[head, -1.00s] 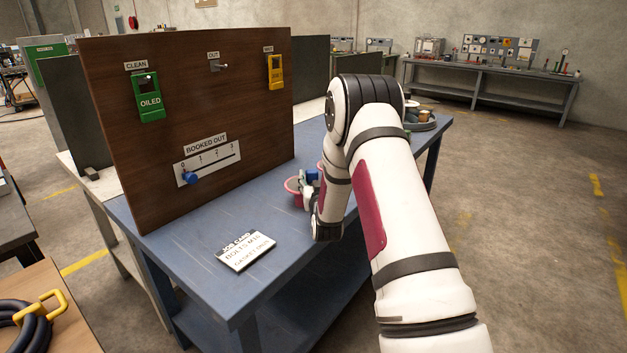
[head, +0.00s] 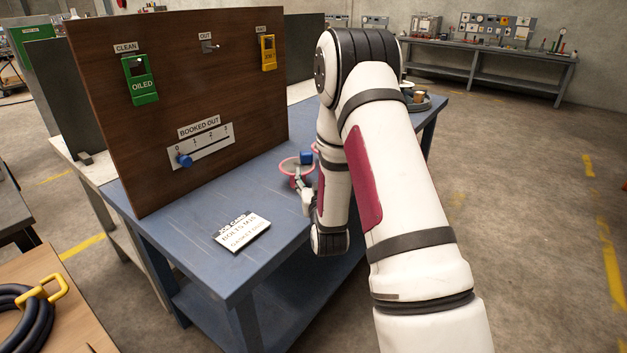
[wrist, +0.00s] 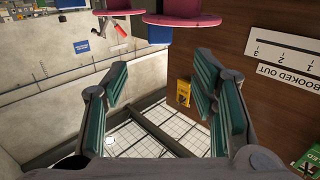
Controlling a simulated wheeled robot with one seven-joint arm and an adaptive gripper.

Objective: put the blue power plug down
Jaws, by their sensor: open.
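The blue power plug (head: 306,157) appears as a small blue block resting at the pink flanged spool (head: 284,168) on the blue table (head: 195,222). In the wrist view, which is upside down, a blue block (wrist: 160,34) touches a pink flange (wrist: 195,21). A second pink flange (wrist: 110,12) shows beside it. My gripper (wrist: 160,76) is open, with nothing between its teal pads. The block is beyond the fingertips, apart from them. In the head view my arm hides part of the spool area, and my gripper (head: 304,190) is only partly visible.
A brown board (head: 180,85) stands on the table, with a green tag (head: 140,80), a yellow tag (head: 268,52) and a "booked out" slider (head: 201,147). A white job card (head: 241,232) lies near the front edge. A tray with small items (head: 425,103) sits at the far right.

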